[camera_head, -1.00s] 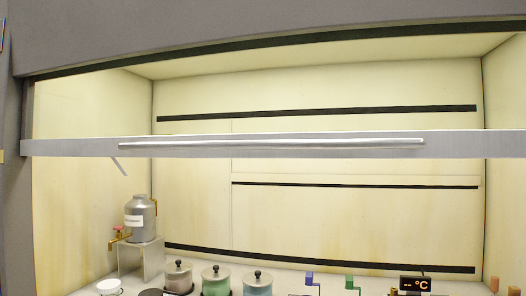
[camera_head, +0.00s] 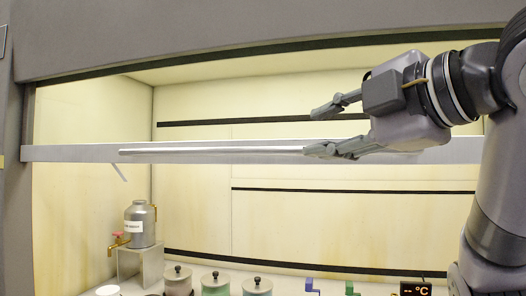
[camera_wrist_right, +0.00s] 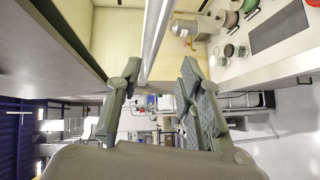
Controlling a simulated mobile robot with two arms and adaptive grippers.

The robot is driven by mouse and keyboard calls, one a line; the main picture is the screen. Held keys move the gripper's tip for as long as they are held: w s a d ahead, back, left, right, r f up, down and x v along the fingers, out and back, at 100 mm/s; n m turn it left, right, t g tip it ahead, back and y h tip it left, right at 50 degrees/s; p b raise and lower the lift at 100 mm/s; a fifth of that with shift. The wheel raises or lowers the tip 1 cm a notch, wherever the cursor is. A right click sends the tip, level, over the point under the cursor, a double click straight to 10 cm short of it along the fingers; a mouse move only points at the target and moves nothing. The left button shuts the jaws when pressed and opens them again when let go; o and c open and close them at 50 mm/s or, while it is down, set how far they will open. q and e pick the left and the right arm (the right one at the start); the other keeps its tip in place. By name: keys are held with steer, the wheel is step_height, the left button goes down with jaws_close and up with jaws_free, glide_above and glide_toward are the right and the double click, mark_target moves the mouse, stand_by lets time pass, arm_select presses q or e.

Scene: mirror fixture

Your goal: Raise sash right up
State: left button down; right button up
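The sash is a clear pane with a grey bottom rail (camera_head: 70,153) across the fume hood opening, part way up. A long silvery handle bar (camera_head: 210,151) runs along the rail. My right gripper (camera_head: 318,131) reaches in from the right, open, at the bar's right part. Its lower finger overlaps the bar in the head view and its upper finger is above the rail. In the right wrist view the bar (camera_wrist_right: 153,40) runs toward the gap between the open fingers (camera_wrist_right: 160,72); I cannot tell whether either finger touches it. The gripper hides the bar's right end. My left gripper is not in view.
Inside the hood are a metal vessel (camera_head: 139,222) on a stand, several lidded pots (camera_head: 215,286), coloured valves (camera_head: 310,285) and a temperature display (camera_head: 414,290). The hood's upper panel (camera_head: 200,30) is above the sash. The opening below the rail is clear.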

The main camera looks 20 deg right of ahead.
mark_target(266, 150)
steer(key=p+x, duration=0.2)
steer(key=x, duration=1.5)
steer(key=shift+w+a, duration=0.1)
steer(key=shift+w, duration=0.1)
steer(key=shift+r, duration=0.1)
steer(key=shift+c, duration=0.6)
jaws_close()
